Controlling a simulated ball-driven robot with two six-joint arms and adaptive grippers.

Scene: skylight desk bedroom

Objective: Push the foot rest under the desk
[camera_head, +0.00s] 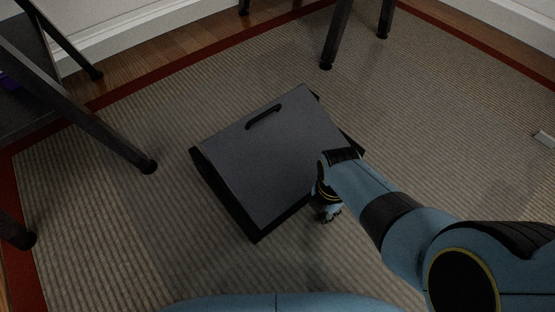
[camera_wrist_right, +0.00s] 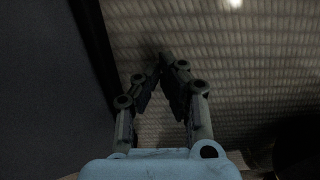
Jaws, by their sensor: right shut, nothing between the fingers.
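The foot rest (camera_head: 262,150) is a dark grey slanted board with a black handle slot near its far edge. It lies on the rug between dark legs of furniture. My right gripper (camera_head: 329,215) is low beside the foot rest's near right side, shut and empty. In the right wrist view the gripper (camera_wrist_right: 163,62) points at the rug, and the dark side of the foot rest (camera_wrist_right: 45,90) fills the left. I cannot tell whether the gripper touches it. The desk top is out of view; dark legs at the top (camera_head: 345,35) may be the desk's. My left gripper is not in view.
A dark metal-legged piece of furniture (camera_head: 95,120) stands at the left. The ribbed beige rug (camera_head: 430,110) with a red border is mostly clear. A white baseboard (camera_head: 150,30) runs along the back.

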